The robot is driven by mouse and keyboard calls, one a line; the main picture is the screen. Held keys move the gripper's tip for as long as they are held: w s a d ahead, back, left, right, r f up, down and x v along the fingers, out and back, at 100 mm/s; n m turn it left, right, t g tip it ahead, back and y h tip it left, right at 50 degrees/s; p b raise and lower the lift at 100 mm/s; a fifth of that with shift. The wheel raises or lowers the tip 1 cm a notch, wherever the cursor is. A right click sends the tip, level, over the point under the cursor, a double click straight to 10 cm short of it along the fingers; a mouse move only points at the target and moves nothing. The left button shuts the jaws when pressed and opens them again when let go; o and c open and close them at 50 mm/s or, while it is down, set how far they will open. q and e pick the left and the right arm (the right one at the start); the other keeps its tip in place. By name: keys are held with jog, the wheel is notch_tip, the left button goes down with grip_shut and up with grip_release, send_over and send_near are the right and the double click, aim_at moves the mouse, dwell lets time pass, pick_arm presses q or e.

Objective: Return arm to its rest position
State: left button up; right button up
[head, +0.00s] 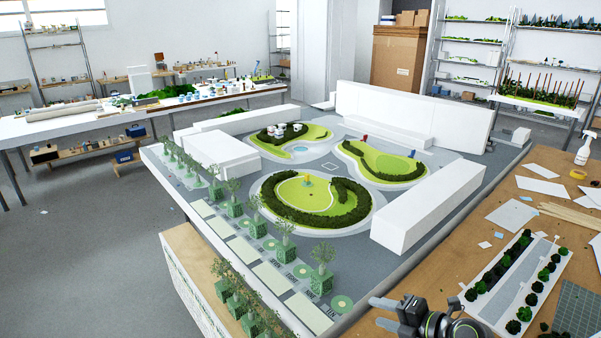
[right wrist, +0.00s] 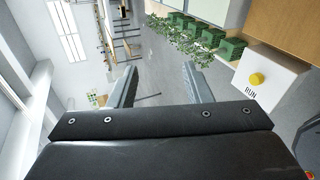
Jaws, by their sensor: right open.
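My right gripper (head: 384,312) shows at the bottom of the head view, right of centre. It is by the near edge of the model board, where the brown worktop begins. In the right wrist view its two fingers (right wrist: 158,88) stand wide apart with nothing between them. My left gripper is in neither view.
The landscape model (head: 385,258) fills the middle of the head view. Small trees in green planters (head: 321,282) line its left edge. A planted strip (head: 515,275) lies on the worktop (head: 455,250). A white box with a yellow button (right wrist: 257,79) marked RUN shows in the wrist view.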

jog(key=s+d+r+m+t+h, duration=0.2)
jog(key=d+r+m+t+h, duration=0.15)
jog(key=r+m+t, duration=0.3)
jog(key=s+d+r+m+t+h, duration=0.3)
jog(key=d+r+m+t, duration=0.2)
jog(key=r+m+t, duration=0.15)
jog(key=s+d+f+m+g+h, duration=1)
jog(key=s+d+f+m, duration=0.15)
jog(key=m, duration=0.35)
jog(key=s+a+f+g+y, duration=0.3)
jog(key=s+a+f+g, duration=0.15)
jog(key=s, duration=0.35)
jog(key=s+a+f+g+y, duration=0.3)
jog(key=s+a+f+g, duration=0.15)
jog(key=s, duration=0.45)
notch_tip(320, 180, down, 29)
jog(key=d+g+b, duration=0.1)
jog(key=d+b, duration=0.1)
jog(key=b, duration=0.3)
jog(key=s+f+b, duration=0.2)
jog(key=s+f, duration=0.5)
jog(key=f, duration=0.3)
jog(key=s+a+f+g+b, duration=0.1)
jog(key=s+f+b, duration=0.1)
jog(key=s+f, duration=0.6)
notch_tip(320, 180, down, 2)
jog(key=shift+a+f, duration=0.15)
jog(key=shift+f, duration=0.05)
